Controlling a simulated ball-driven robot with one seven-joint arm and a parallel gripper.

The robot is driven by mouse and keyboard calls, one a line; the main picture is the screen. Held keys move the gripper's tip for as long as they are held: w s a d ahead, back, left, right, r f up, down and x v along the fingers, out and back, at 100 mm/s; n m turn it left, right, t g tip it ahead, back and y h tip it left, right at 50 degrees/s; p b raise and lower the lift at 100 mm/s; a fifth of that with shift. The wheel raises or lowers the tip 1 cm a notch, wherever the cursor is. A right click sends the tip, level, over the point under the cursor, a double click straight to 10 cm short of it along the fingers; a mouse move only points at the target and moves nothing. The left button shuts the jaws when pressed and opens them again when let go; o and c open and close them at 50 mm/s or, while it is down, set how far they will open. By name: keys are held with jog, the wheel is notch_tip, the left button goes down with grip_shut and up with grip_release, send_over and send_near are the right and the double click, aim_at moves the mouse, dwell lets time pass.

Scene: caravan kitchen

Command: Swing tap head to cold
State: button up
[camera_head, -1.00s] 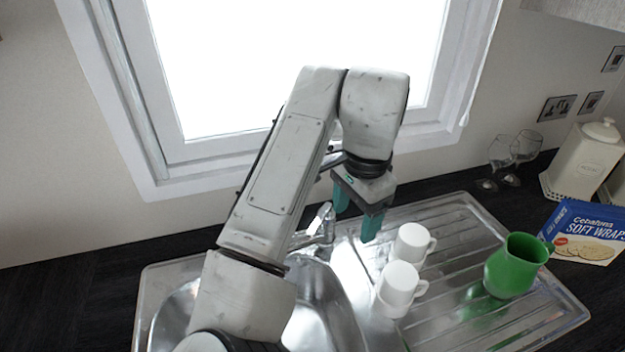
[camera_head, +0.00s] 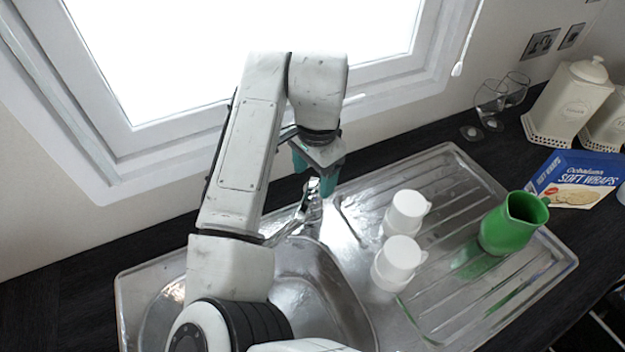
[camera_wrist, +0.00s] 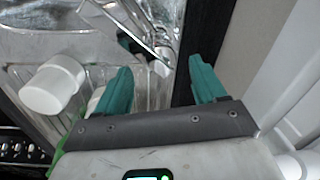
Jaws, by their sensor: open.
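The chrome tap (camera_head: 309,212) stands at the back edge of the steel sink, partly hidden by my arm and gripper. Its spout reaches to the lower left over the bowl. My gripper (camera_head: 314,181) is open and empty, with teal fingers pointing down just above and behind the tap. In the wrist view the chrome tap (camera_wrist: 148,28) shows beyond the fingers of my gripper (camera_wrist: 160,66), around the gap between them. I cannot tell whether a finger touches it. Cold or hot markings are not readable.
White stacked cups (camera_head: 407,212) and (camera_head: 400,257) stand on the drainer (camera_head: 455,165), right of the tap. A green jug (camera_head: 512,224) is farther right. The window (camera_head: 130,150) is close behind my arm.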

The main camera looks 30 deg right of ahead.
aim_at(313, 182)
jog(key=shift+f, duration=1.85)
jog(key=shift+c, duration=0.4)
jog(key=shift+w, duration=0.1)
grip_shut()
